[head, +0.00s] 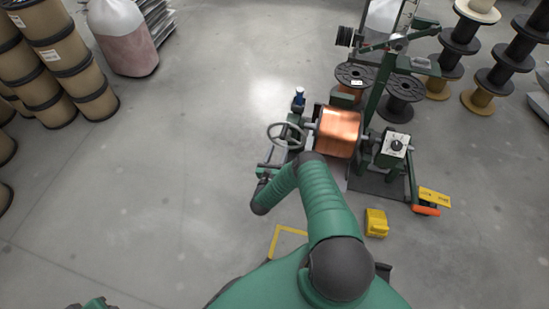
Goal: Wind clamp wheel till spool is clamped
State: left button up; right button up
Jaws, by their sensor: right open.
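The clamp wheel (273,133), a grey spoked handwheel, is at the left end of the winding machine. The copper spool (340,131) sits just right of it, on the machine's axis. I cannot tell from here whether it is clamped tight. My right arm reaches up from the bottom and bends back left at the elbow. My right gripper (267,168) is small in view, open, a little below and left of the wheel and apart from its rim. A green piece of my left arm shows at the bottom left edge, mostly cut off.
A control box with a dial (395,144) stands right of the spool. A yellow box (376,223) lies on the floor in front. Dark spools (404,91) stand behind the machine. Brown drums (65,50) stand at the far left. The floor left of the machine is clear.

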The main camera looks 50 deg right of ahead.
jog(key=p+v, duration=0.1)
jog(key=v, duration=0.5)
jog(key=shift+s+a, duration=0.25)
jog(key=shift+a, duration=0.1)
